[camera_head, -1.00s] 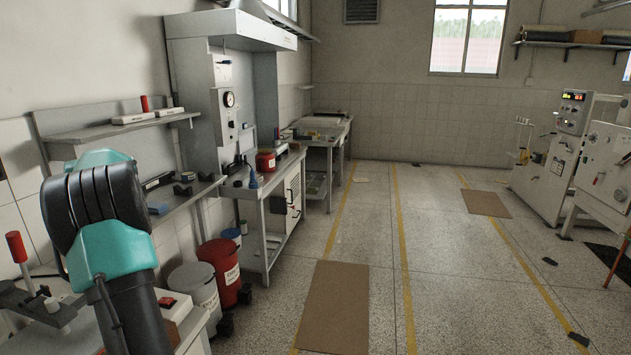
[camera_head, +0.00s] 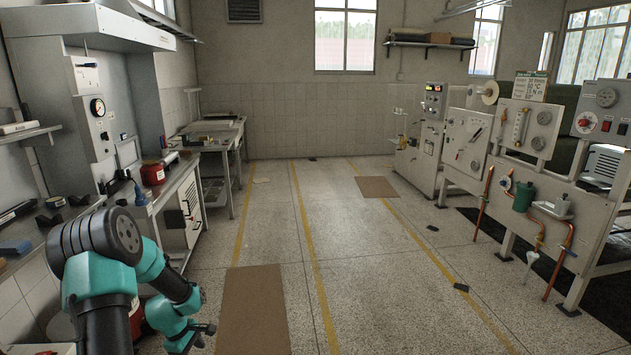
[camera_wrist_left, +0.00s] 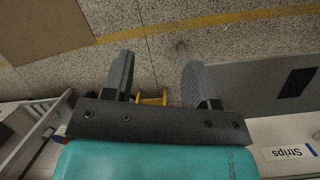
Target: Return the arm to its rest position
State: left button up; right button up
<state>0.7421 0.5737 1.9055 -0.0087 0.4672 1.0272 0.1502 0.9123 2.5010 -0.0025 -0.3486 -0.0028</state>
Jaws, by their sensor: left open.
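My left arm comes in at the lower left of the head view, a teal and black arm folded down in front of the left bench. My left gripper (camera_head: 202,333) shows low in the head view, over the floor beside the brown mat. In the left wrist view the two grey fingers (camera_wrist_left: 157,82) stand apart with nothing between them, and the speckled floor lies beyond. The left gripper is open and empty. My right gripper is not in view.
A bench with a red can (camera_head: 153,173) stands along the left wall. A brown mat (camera_head: 249,308) lies on the floor. Grey panels with copper pipes (camera_head: 557,235) stand at the right.

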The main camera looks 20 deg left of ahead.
pick_arm(q)
jog(key=d+f+m, duration=0.3)
jog(key=d+m, duration=0.1)
jog(key=d, duration=0.6)
jog(key=d+f+m+h, duration=0.1)
jog(key=d+f+m, duration=0.3)
jog(key=d, duration=0.5)
jog(key=d+f+m, duration=0.2)
jog(key=d+m, duration=0.3)
jog(key=d, duration=0.5)
jog(key=s+d+m, duration=0.4)
jog(key=d+m, duration=0.1)
jog(key=d, duration=0.4)
jog(key=shift+s+f+m+g, duration=0.3)
jog(key=shift+s+g, duration=0.1)
